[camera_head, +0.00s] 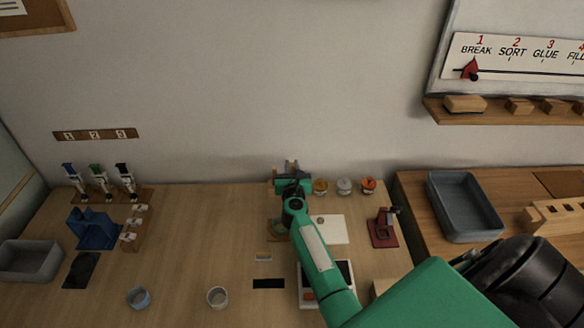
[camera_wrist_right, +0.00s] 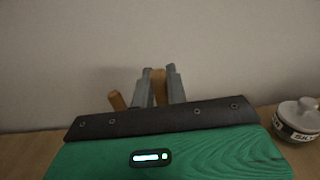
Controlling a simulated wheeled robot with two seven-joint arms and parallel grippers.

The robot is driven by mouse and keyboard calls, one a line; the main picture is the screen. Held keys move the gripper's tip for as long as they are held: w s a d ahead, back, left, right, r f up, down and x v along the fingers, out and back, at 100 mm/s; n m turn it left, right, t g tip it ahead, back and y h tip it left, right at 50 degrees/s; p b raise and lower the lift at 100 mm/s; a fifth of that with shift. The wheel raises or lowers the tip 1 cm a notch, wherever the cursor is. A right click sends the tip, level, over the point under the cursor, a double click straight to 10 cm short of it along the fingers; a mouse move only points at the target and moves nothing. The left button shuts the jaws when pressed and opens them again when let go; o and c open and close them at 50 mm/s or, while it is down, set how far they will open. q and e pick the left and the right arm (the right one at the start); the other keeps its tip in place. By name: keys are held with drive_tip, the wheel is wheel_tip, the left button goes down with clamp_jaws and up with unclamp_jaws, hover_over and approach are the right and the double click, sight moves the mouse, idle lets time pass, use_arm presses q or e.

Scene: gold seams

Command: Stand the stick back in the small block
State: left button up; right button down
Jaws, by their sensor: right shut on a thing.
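My right gripper (camera_head: 291,166) is at the back of the table near the wall, left of the small jars. In the right wrist view its grey fingers (camera_wrist_right: 160,85) are shut on a tan wooden stick (camera_wrist_right: 159,88), which shows between them. A second tan rod-like piece (camera_wrist_right: 117,101) leans to the left just outside the fingers; its lower end is hidden behind the gripper body. I cannot make out the small block for certain; my right arm and gripper cover that area. My left gripper is not in view.
Jars with gold (camera_head: 320,186), grey (camera_head: 344,186) and orange (camera_head: 368,185) lids stand right of the gripper. A white sheet (camera_head: 330,229) and a red stand (camera_head: 383,228) are nearer. Two cups (camera_head: 217,297) (camera_head: 138,297) stand in front; the table's middle left is clear.

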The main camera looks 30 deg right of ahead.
drive_tip(key=shift+f, duration=0.2)
idle(0.4)
drive_tip(key=c, duration=1.3)
unclamp_jaws()
drive_tip(key=shift+v, duration=2.55)
